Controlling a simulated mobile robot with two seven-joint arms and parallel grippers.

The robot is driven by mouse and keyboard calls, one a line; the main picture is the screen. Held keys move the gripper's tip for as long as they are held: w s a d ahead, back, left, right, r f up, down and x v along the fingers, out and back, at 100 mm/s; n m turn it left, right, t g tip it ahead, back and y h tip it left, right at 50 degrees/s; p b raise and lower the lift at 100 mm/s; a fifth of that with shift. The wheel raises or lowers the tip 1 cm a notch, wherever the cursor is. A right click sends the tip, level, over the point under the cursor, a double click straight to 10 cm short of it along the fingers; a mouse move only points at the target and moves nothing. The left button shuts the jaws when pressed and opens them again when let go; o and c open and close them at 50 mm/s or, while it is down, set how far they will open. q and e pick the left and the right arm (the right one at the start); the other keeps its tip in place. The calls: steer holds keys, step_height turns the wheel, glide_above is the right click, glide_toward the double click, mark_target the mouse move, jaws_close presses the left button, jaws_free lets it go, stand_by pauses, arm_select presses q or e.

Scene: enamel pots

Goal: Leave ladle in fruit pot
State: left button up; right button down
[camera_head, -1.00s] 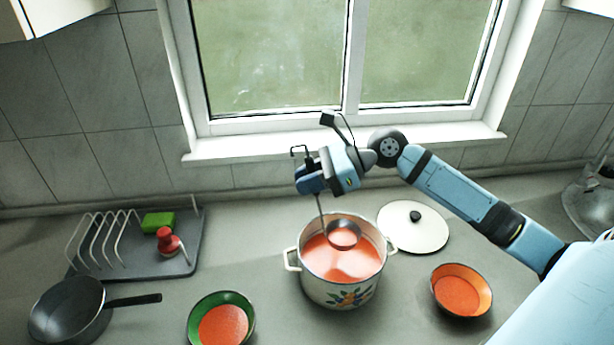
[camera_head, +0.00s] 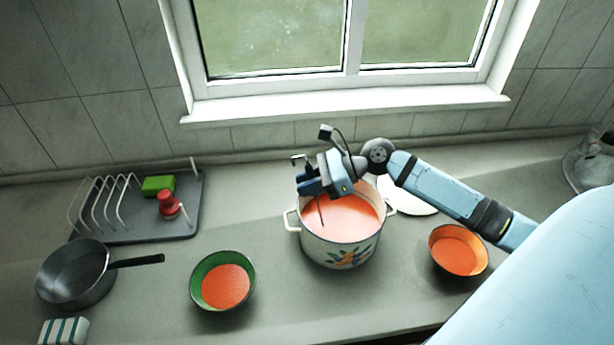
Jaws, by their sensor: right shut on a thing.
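The fruit pot (camera_head: 340,252) is a white enamel pot with fruit painted on its front and orange-red soup inside. The ladle (camera_head: 320,212) shows only as a thin dark handle going down into the soup. Its bowl is hidden, seemingly under the soup. My right gripper (camera_head: 312,190) is over the back left part of the pot's rim, shut on the upper end of the ladle's handle. My left gripper is not in view.
A green bowl (camera_head: 208,268) and an orange bowl (camera_head: 476,247), both with soup, flank the pot. A white lid (camera_head: 415,206) lies behind it, partly covered by my arm.

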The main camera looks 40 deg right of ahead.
steer(key=c, duration=1)
jaws_free()
steer(key=shift+o, duration=0.2)
steer(key=shift+d, duration=0.1)
steer(key=shift+s+d+r, duration=0.1)
steer(key=shift+s+d, duration=0.05)
steer(key=shift+d, duration=0.1)
steer(key=b+v, duration=0.1)
steer(key=v, duration=1.2)
steer(key=shift+s, duration=0.1)
